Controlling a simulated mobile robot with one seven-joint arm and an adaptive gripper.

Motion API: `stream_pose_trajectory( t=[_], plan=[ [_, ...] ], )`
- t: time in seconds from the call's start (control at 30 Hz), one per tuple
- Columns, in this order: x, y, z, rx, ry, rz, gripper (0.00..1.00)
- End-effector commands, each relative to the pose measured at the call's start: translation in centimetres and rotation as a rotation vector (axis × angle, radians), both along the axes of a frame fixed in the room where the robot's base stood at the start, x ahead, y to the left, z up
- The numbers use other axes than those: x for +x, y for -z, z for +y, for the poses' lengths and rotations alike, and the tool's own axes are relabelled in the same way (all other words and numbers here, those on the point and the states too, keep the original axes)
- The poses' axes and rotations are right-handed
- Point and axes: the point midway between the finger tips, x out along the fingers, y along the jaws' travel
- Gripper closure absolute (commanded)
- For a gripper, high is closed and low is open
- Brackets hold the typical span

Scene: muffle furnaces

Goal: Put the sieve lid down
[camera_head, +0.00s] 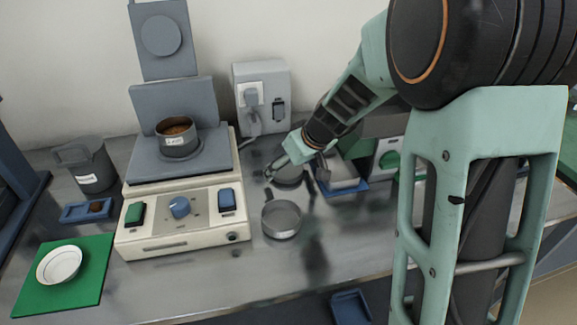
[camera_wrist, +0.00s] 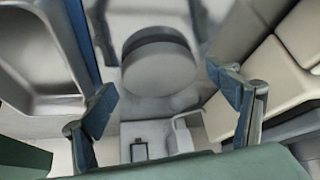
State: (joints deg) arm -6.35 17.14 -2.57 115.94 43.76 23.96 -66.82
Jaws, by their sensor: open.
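A round grey lid (camera_wrist: 158,72) lies on the bench, ahead of and between the two fingers in the wrist view. In the head view it looks like the dark round piece (camera_head: 290,177) just under the gripper, partly covered by it. My gripper (camera_head: 277,168) is low over the bench, right of the white machine. In the wrist view my gripper (camera_wrist: 168,97) has its fingers spread wide, with clear gaps to the lid on both sides. It holds nothing. A labelled sieve cup (camera_head: 178,143) with brown material stands on the machine's grey plate.
The white machine (camera_head: 185,222) stands left of my gripper. A grey pan (camera_head: 282,222) lies in front of the gripper. A blue-edged tray (camera_head: 347,183) is close on the right. A wall socket box (camera_head: 262,95) is behind. A white dish (camera_head: 60,265) sits on a green mat (camera_head: 88,288).

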Motion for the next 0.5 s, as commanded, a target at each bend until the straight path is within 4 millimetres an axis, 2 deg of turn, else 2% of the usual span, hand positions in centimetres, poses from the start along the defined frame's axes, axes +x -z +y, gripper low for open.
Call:
stream_pose_trajectory(
  t=[0.17,0.5],
  plan=[
    [-0.2,-0.9,-0.2,0.000,0.001,-0.002,0.19],
    [-3.2,-6.8,-2.3,0.000,0.000,-0.005,0.19]
  ],
)
